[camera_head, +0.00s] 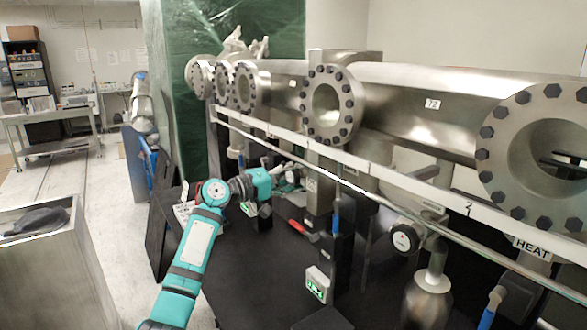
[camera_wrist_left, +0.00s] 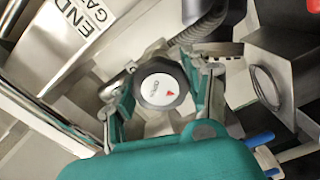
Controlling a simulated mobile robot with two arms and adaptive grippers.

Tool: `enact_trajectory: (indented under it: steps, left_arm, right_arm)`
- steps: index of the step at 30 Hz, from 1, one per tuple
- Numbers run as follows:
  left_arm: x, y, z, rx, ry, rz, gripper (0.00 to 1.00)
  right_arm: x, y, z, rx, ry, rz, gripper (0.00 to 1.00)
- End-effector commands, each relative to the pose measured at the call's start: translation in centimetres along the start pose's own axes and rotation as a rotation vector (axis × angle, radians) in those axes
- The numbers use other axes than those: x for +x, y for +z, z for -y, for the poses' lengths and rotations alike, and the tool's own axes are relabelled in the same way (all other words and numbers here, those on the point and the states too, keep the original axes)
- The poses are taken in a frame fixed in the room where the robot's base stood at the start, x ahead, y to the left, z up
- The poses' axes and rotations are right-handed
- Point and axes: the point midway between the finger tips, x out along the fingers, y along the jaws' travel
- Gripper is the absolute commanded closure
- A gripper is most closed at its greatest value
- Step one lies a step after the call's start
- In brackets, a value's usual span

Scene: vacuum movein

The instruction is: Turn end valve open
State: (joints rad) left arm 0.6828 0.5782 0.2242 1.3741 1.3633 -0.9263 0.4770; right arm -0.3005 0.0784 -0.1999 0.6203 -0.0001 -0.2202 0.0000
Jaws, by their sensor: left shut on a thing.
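The end valve knob (camera_wrist_left: 157,90) is a round dark knob with a white face, small lettering and a red arrow mark, in the middle of the left wrist view. My left gripper (camera_wrist_left: 160,84) has a finger on either side of the knob and is shut on it. In the head view my teal left arm reaches up from the bottom, and the left gripper (camera_head: 287,178) is under the steel pipework. The end valve cannot be made out behind the gripper there. My right gripper is not in view.
A label starting "END GA" (camera_wrist_left: 84,14) is on metal beside the knob. A large flanged vacuum pipe (camera_head: 430,105) and a long rail (camera_head: 400,185) run above the black table (camera_head: 262,262). Another round valve (camera_head: 404,238) and a green display box (camera_head: 316,284) stand to the right.

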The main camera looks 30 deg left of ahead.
Motion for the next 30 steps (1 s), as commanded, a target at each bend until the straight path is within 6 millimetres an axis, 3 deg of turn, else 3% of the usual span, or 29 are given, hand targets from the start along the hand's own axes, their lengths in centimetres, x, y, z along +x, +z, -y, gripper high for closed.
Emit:
enact_trajectory:
  steps: [18,30]
  left_arm:
    - [0.0,-0.1,-0.3,-0.583,-0.003,0.001,0.83]
    - [0.0,0.0,-0.1,-0.841,-0.003,0.000,0.83]
  right_arm:
    - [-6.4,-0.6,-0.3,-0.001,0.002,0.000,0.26]
    - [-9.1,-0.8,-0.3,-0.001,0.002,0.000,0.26]
